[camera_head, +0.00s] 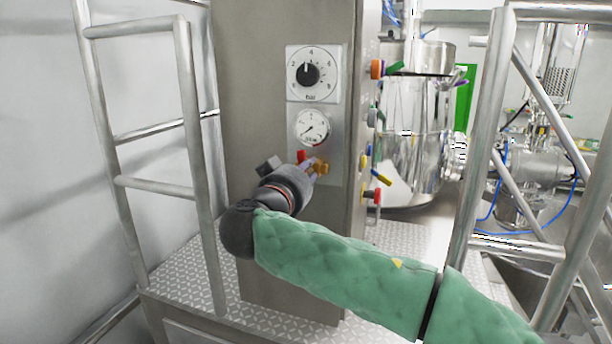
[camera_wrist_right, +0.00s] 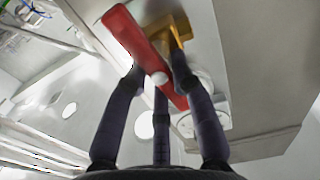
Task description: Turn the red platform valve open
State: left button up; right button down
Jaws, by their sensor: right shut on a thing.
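The red valve handle (camera_head: 301,156) shows at the lower part of the cabinet's front panel, partly hidden by my right gripper (camera_head: 308,166). Its brass body (camera_head: 321,167) sticks out just to the right of it. In the right wrist view the red handle (camera_wrist_right: 143,48) is a long flat bar lying slantwise, with the yellow brass body (camera_wrist_right: 178,32) behind its upper part. My right gripper (camera_wrist_right: 160,80) is shut on the handle, with its dark fingers on both sides of the bar. My left gripper is not in view.
Above the valve are a round gauge (camera_head: 312,127) and a black dial (camera_head: 309,74) on the steel cabinet (camera_head: 255,90). Coloured knobs line its right side. Metal railings (camera_head: 190,110) stand left, more stand right. A shiny steel vessel (camera_head: 415,130) is behind.

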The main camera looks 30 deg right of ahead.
jog(key=n+b, duration=0.1)
jog(key=n, duration=0.1)
jog(key=shift+w+a+n+b, duration=0.1)
jog(key=shift+n+b, duration=0.2)
jog(key=shift+r+n+b, duration=0.1)
jog(key=shift+n+b, duration=0.3)
jog(key=shift+n, duration=0.4)
jog(key=shift+w+a+n, duration=0.1)
jog(key=shift+n, duration=0.9)
jog(key=n, duration=0.2)
jog(key=shift+w+a+n+b, duration=0.1)
jog(key=shift+n+b, duration=0.2)
jog(key=shift+b, duration=0.05)
jog(key=n, duration=0.3)
jog(key=shift+w+a+n, duration=0.1)
jog(key=shift+w+n, duration=0.05)
jog(key=shift+n, duration=0.15)
jog(key=shift+w+a+f+n+p, duration=0.1)
jog(key=shift+n+p, duration=0.1)
jog(key=shift+n, duration=0.55)
jog(key=shift+s+d+f+n+p, duration=0.1)
jog(key=shift+n+p, duration=0.15)
jog(key=shift+n, duration=0.45)
jog(key=shift+w+a+f+n+p, duration=0.1)
jog(key=shift+n+p, duration=0.1)
jog(key=shift+n, duration=0.55)
jog(key=shift+f, duration=0.1)
